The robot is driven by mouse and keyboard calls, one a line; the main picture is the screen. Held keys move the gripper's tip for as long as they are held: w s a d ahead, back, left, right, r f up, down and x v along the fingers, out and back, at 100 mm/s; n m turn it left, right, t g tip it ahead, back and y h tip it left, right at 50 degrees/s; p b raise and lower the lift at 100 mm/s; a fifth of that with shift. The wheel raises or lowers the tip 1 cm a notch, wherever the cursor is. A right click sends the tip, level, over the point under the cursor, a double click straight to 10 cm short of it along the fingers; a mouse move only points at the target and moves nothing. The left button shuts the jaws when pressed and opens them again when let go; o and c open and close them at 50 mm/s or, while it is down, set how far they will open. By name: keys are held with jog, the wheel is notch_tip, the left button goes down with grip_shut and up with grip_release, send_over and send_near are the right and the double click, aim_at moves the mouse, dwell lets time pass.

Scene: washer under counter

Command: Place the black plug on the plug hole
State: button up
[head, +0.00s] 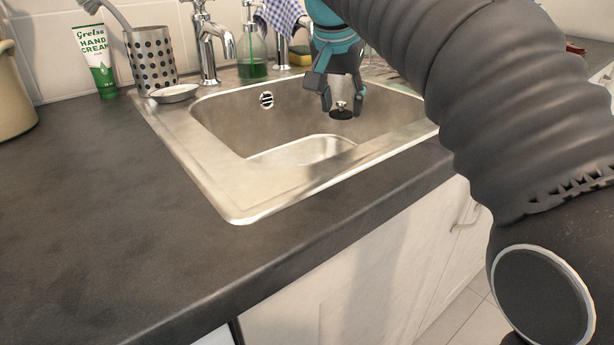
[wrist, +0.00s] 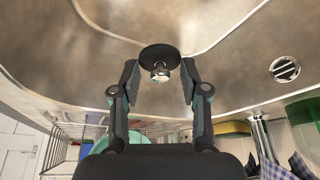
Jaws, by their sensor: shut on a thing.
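The black plug (head: 342,114) is a dark round disc with a small metal knob on top. My gripper (head: 343,104) is shut on it by the knob and holds it above the sink basin (head: 225,118), disc side down. In the wrist view the plug (wrist: 160,55) shows between the two fingertips of my gripper (wrist: 160,75), with bare steel behind it. I cannot make out the plug hole in either view.
A round slotted overflow (head: 267,100) is in the back basin wall. A tap (head: 210,45), a soap bottle (head: 252,50), a perforated steel holder (head: 151,62) and a hand cream tube (head: 97,62) stand behind the sink.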

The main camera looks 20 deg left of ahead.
jog(key=shift+n, duration=0.7)
jog(key=s+a+f, duration=0.1)
jog(key=a+f, duration=0.1)
jog(key=s+a+f+b, duration=0.1)
jog(key=f, duration=0.1)
jog(key=s+a+f, duration=0.1)
jog(key=a+f, duration=0.1)
jog(key=f, duration=0.1)
jog(key=shift+a+b, duration=0.35)
jog(key=shift+b, duration=0.05)
jog(key=shift+y, duration=0.3)
jog(key=shift+w+f+b, duration=0.1)
jog(key=shift+f+b, duration=0.35)
jog(key=shift+f, duration=2)
jog(key=shift+f, duration=0.1)
jog(key=o, duration=1.2)
jog(key=p+v, duration=0.2)
jog(key=v, duration=1)
